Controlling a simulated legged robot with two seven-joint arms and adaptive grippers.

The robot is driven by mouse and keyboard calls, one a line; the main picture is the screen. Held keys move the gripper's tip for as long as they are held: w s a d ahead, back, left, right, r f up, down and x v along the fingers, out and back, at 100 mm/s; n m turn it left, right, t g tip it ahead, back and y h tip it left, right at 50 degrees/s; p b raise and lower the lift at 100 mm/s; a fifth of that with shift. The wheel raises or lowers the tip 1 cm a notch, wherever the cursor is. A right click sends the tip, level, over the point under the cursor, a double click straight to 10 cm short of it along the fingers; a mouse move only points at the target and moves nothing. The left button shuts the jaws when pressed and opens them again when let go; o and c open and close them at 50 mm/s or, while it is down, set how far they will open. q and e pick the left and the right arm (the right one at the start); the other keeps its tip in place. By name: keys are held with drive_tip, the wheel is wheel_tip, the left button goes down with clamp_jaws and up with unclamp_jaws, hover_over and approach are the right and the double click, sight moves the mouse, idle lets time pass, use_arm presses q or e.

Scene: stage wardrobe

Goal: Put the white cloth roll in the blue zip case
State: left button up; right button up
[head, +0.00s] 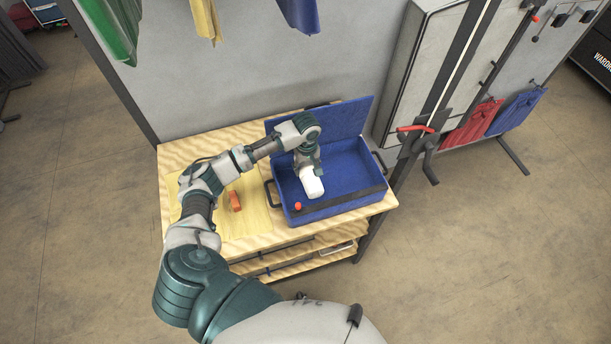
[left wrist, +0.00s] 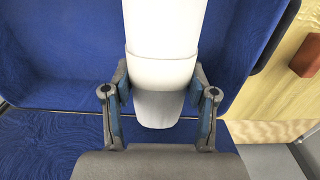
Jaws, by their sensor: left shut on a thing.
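The blue zip case (head: 337,202) lies open on the wooden table, its lid (head: 350,116) raised at the back. The white cloth roll (head: 312,184) is in my left gripper (head: 308,168), over the inside of the case. In the left wrist view the roll (left wrist: 163,60) sits between the two fingers of the gripper (left wrist: 160,105), which are shut on it. The blue case interior (left wrist: 60,60) shows behind the roll. I cannot tell whether the roll touches the case floor. My right gripper is not in view.
An orange block (head: 235,201) lies on a yellow cloth (head: 252,213) left of the case. A small red piece (head: 298,206) is at the case's front left corner. Dark handles stand at the case's sides. A grey panel (head: 250,60) rises behind the table.

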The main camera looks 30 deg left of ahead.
sight(306, 164)
use_arm(q)
drive_tip(key=f, duration=0.3)
drive_tip(key=shift+d+f, duration=0.2)
drive_tip(key=shift+f, duration=0.2)
drive_tip(key=shift+a+f, duration=0.25)
drive_tip(key=shift+f, duration=0.9)
drive_tip(key=shift+w+a+f, duration=0.1)
drive_tip(key=shift+a+f, duration=0.15)
drive_tip(key=shift+f, duration=0.05)
drive_tip(key=o, duration=1.4)
drive_tip(key=shift+o, duration=0.3)
drive_tip(key=shift+d, duration=0.2)
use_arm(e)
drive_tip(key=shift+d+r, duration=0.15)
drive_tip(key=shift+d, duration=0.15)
use_arm(q)
drive_tip(key=shift+r, duration=0.1)
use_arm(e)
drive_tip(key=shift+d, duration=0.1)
use_arm(q)
wheel_tip(306, 164, up, 12)
drive_tip(key=shift+f, duration=0.1)
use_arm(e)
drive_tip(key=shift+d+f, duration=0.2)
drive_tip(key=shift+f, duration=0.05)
use_arm(q)
drive_tip(key=shift+a, duration=0.1)
